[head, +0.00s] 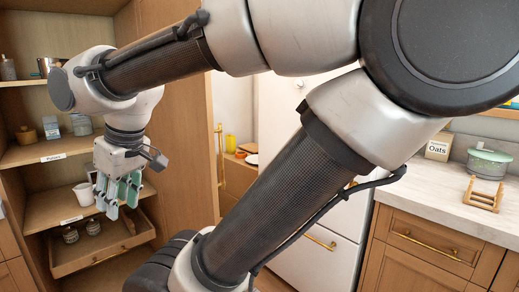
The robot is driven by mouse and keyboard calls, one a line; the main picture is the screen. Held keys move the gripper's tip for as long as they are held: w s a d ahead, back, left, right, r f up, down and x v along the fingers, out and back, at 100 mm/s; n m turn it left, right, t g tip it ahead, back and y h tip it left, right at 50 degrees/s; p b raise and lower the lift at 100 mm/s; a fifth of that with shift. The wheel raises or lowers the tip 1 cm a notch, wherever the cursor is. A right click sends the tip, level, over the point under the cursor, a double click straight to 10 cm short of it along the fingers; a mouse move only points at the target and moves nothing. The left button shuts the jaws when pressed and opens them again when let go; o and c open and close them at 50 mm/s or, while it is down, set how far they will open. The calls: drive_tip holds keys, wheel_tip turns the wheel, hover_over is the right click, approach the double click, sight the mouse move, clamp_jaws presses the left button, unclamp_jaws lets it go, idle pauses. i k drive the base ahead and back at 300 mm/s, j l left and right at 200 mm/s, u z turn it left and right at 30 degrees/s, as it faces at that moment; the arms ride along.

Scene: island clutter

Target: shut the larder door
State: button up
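The larder (30,157) is at the left of the head view, a tall wooden cupboard with its shelves exposed. Its wooden door (185,150) stands open at the right side of the shelves. A brass upright handle (220,155) shows just past the door's right edge. My gripper (118,200) points down in front of the lower shelves, left of the door and apart from the handle. Its teal finger pads show, but I cannot tell how far apart they are. I see nothing held in it. My arm hides the upper part of the door.
A pull-out wooden drawer (100,262) with jars sticks out low in the larder. A white mug (84,194) stands on the shelf above. White cabinet fronts (315,215) are behind my arm. A counter (425,180) at right holds an oats box (439,147), a pot (489,163) and a wooden rack (482,195).

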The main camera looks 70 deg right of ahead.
sight(181, 125)
drive_tip(key=k+z, duration=0.2)
drive_tip(key=z, duration=0.2)
drive_tip(key=k+l+z, duration=0.1)
drive_tip(key=z, duration=0.3)
drive_tip(key=k, duration=0.05)
